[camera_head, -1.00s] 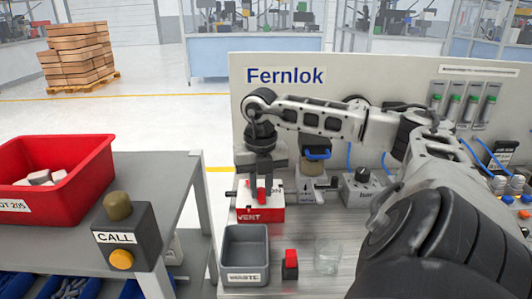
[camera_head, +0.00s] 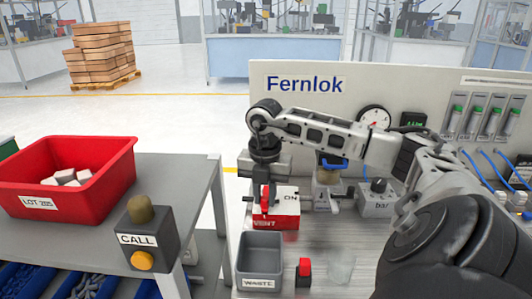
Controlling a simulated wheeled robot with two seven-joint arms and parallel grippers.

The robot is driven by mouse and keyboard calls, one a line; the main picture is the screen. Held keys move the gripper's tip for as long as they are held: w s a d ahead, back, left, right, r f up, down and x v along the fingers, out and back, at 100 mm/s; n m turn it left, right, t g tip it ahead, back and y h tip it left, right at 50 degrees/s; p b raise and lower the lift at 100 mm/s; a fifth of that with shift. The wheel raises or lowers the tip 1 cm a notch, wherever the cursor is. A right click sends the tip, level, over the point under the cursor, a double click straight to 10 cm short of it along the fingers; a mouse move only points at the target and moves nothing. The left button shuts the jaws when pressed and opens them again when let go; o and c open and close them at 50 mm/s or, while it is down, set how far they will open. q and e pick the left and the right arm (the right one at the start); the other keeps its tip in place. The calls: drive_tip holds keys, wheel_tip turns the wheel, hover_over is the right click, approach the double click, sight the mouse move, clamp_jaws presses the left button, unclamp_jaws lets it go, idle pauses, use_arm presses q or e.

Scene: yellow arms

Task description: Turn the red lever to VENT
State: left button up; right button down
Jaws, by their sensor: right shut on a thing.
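The red lever (camera_head: 264,207) sits on a small box with a red front (camera_head: 285,223) on the bench. The box is marked VENT at its front left and ON at its back right. My right gripper (camera_head: 265,195) reaches in from the right, points down and is shut on the lever. The lever shows near the left side of the box top, close behind the VENT mark. The gripper and the wrist above it hide part of the lever, so its exact angle is hard to tell. My left gripper is not in view.
A grey WASTE bin (camera_head: 260,262) stands in front of the lever box. A red-topped block (camera_head: 304,270) and a clear glass (camera_head: 341,270) are to its right. A CALL button box (camera_head: 148,241) and a red bin (camera_head: 65,172) are on the left table. The Fernlok panel (camera_head: 350,95) stands behind.

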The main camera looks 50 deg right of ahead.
sight(265, 198)
drive_tip(key=shift+w, duration=0.1)
drive_tip(key=c, duration=1.3)
unclamp_jaws()
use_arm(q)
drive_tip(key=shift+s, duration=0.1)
use_arm(e)
drive_tip(key=shift+r, duration=0.3)
use_arm(q)
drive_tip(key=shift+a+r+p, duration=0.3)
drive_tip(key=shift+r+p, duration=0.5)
drive_tip(key=shift+p, duration=0.75)
use_arm(e)
drive_tip(key=shift+r, duration=7.7)
